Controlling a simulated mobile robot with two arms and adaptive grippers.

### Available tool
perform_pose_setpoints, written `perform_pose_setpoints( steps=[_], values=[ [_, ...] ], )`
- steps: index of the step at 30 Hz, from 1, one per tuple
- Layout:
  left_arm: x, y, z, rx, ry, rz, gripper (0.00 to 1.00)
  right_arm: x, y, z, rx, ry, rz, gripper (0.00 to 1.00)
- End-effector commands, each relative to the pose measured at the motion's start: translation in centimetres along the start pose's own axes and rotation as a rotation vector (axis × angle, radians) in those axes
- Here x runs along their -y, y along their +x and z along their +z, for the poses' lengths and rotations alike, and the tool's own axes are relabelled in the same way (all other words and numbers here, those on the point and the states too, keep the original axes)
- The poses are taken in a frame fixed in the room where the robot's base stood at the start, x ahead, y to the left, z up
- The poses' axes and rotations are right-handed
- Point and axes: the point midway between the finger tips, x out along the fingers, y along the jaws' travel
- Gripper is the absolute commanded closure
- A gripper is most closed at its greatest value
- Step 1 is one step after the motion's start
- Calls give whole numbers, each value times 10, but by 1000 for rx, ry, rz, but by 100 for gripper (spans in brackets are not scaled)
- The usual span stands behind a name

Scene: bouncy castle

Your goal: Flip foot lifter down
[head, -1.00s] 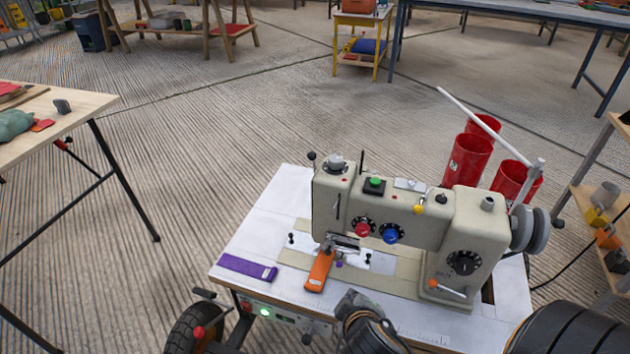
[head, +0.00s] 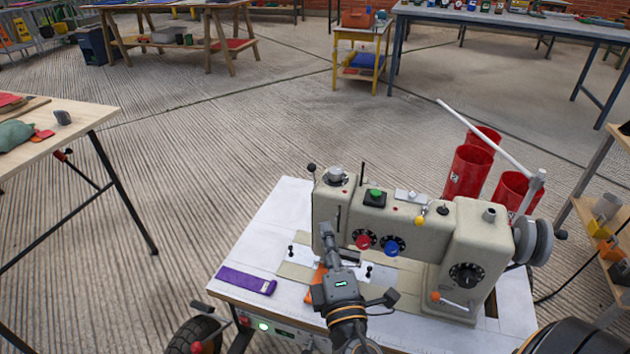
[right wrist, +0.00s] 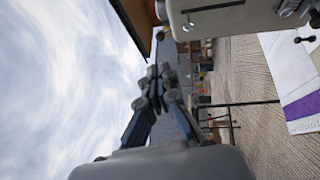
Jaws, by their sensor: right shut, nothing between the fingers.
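The beige sewing machine (head: 390,222) stands on a white-topped table. My right gripper (head: 328,232) is in front of the left end of its head, fingers pointing up and away. The fingers are shut and empty; in the right wrist view the closed fingertips (right wrist: 153,76) sit below and left of the machine's head (right wrist: 225,16). I cannot make out the foot lifter for certain; the gripper covers much of the needle area. An orange strip (head: 316,284) lies by the needle area, partly hidden by the gripper. My left gripper is out of view.
A purple strip (head: 245,280) lies on the left of the white tabletop (head: 270,225). An orange-tipped lever (head: 450,300) is low on the machine's right. Red cone-shaped holders (head: 467,172) stand behind it. A wooden table (head: 85,118) is at far left, with open floor between.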

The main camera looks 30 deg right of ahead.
Motion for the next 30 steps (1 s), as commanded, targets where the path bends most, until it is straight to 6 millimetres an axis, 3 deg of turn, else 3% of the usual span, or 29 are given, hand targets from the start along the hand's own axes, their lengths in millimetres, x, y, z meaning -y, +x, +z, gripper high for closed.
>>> perform_pose_setpoints(
  steps=[7, 11, 21, 30],
  values=[
    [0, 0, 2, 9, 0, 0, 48, 0, 3, 0, 1, 2, -1, 100],
    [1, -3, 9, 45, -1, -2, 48, -1, 17, 0, 1, 3, 2, 100],
    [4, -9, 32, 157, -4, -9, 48, -1, 86, 1, 3, 1, 3, 100],
    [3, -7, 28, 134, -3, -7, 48, 1, 131, 1, 2, 2, -1, 100]
  ],
)
